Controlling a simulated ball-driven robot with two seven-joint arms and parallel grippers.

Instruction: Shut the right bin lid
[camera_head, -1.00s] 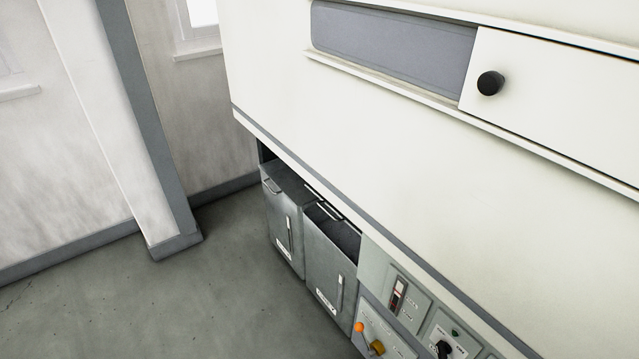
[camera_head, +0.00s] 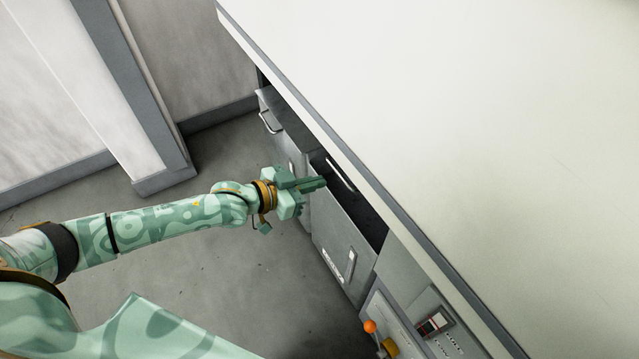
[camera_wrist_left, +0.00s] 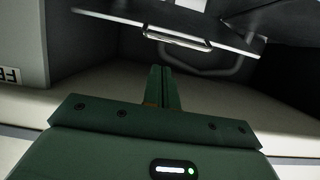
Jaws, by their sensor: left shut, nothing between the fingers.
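The right bin (camera_head: 338,245) is a grey box under the white cabinet's overhang, with a dark open top. A pale handle bar (camera_head: 341,175) shows at that opening, on what looks like the raised lid; the overhang hides most of the lid. My left gripper (camera_head: 323,184) is shut and empty, its fingertips over the front-left part of the bin's opening. In the left wrist view the closed fingertips (camera_wrist_left: 160,72) point toward a metal handle bar (camera_wrist_left: 178,40) on a panel edge, apart from it as far as I can tell. My right gripper is not in view.
The left bin (camera_head: 292,150) stands beside it, with its own handle (camera_head: 268,122). The cabinet's overhanging edge (camera_head: 340,150) runs close above the bins. A control panel with an orange knob (camera_head: 370,326) is to the right. The floor (camera_head: 235,290) in front is clear.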

